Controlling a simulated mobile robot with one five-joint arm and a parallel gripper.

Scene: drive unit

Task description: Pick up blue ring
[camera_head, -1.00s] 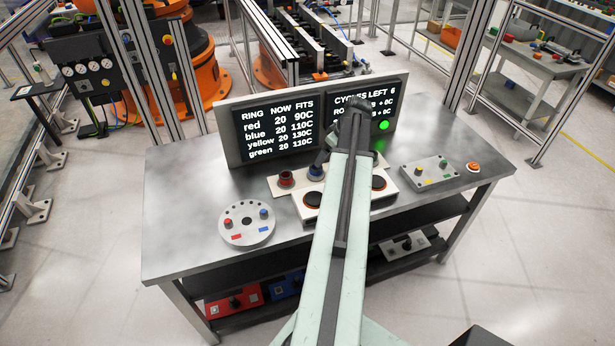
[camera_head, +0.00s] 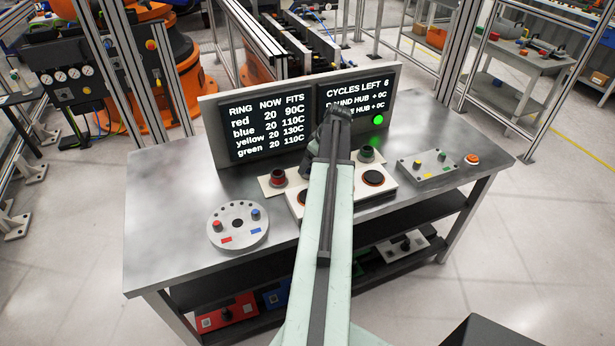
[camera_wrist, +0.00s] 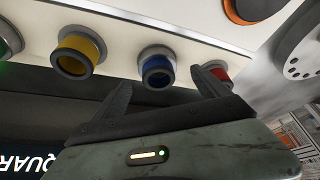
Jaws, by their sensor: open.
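The blue ring (camera_wrist: 157,68) is in the middle of the wrist view, on the pale panel between the yellow ring (camera_wrist: 77,53) and the red ring (camera_wrist: 220,74). My gripper (camera_wrist: 161,80) is open, with its two fingertips on either side of the blue ring in the picture. I see nothing held, and cannot tell how far the tips are from the ring in depth. In the head view my arm hides the blue ring and most of the gripper. The red ring (camera_head: 277,177) shows there left of my arm.
The green ring (camera_wrist: 8,42) is at the wrist view's left edge. A round grey plate with pegs (camera_head: 238,225) lies at the table's left. Dark round pads in orange rims (camera_head: 373,178) are near the rings. A screen (camera_head: 270,123) stands behind; a button box (camera_head: 428,166) is at right.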

